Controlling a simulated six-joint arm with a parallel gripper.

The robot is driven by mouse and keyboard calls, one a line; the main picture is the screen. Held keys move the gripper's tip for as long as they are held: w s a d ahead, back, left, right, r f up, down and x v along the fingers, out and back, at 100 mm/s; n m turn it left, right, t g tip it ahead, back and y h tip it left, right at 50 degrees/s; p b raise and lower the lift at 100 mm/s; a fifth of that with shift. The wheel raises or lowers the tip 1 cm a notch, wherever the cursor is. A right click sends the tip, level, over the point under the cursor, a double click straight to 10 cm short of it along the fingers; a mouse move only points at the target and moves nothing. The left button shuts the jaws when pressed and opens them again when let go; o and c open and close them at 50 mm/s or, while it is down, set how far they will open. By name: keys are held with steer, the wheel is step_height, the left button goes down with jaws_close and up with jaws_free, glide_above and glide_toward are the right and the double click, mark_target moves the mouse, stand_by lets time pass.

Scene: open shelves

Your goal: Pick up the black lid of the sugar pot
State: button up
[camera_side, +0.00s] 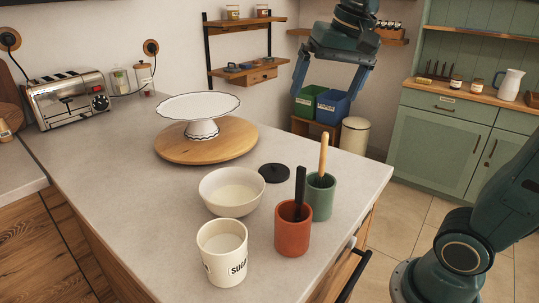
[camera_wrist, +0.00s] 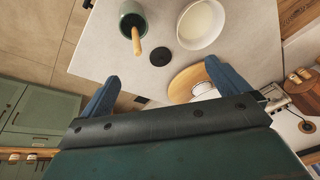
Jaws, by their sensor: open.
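The black lid (camera_side: 274,173) is a flat round disc with a small knob, lying on the counter behind the terracotta cup and right of the white bowl. In the wrist view the lid (camera_wrist: 160,58) shows between my fingertips, with distance below them. The cream sugar pot (camera_side: 212,266) stands uncovered at the counter's front, with white content inside; I do not see it in the wrist view. My gripper (camera_side: 325,90) is open and empty, high above the counter's far side; its spread blue fingers also show in the wrist view (camera_wrist: 161,72).
The white bowl (camera_side: 223,204), terracotta cup (camera_side: 293,238) and green cup (camera_side: 320,200), both with upright handles, stand near the lid. A cake stand (camera_side: 198,106) on a round wooden board (camera_side: 180,150) is behind it. The counter (camera_side: 345,172) right of the lid is clear.

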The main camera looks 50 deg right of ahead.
steer(key=w+d+m+g, duration=0.2)
steer(key=w+d+m, duration=0.3)
steer(key=w, duration=0.6)
steer(key=m+g, duration=0.2)
steer(key=m, duration=0.6)
glide_above(273, 165)
step_height(273, 165, down, 6)
step_height(273, 165, down, 11)
steer(key=shift+f, duration=0.2)
steer(key=shift+s+f, duration=0.1)
steer(key=shift+f, duration=4.2)
steer(key=shift+f, duration=2.55)
